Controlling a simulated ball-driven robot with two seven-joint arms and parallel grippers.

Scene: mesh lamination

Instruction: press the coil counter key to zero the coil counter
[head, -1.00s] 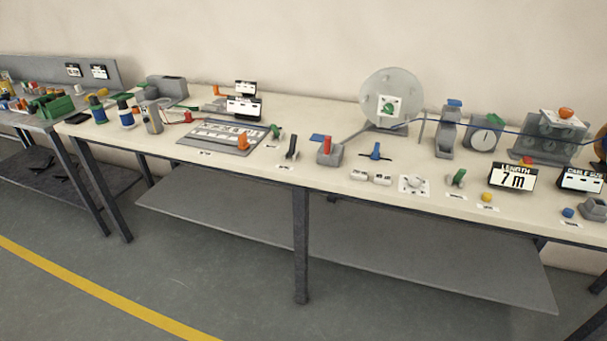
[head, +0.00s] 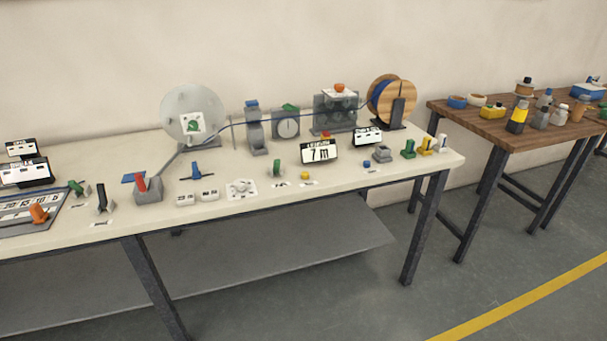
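A black-framed display marked LENGTH and 7 m (head: 319,151) stands on the long cream bench (head: 400,182). A small yellow round button (head: 306,176) lies on the bench just in front of it, beside a small label. A small blue round button (head: 367,164) sits to the right of the display, also by a label. The labels are too small to read, so I cannot tell which of these is the coil counter key. A green upright knob (head: 276,168) stands left of the yellow button. Neither of my grippers is in view.
A clear disc (head: 194,114) and a wooden reel of blue cable (head: 391,98) stand along the back of the bench. A grey block with a red lever (head: 147,190) is at left. A brown table (head: 470,121) with bottles stands at right, across a gap.

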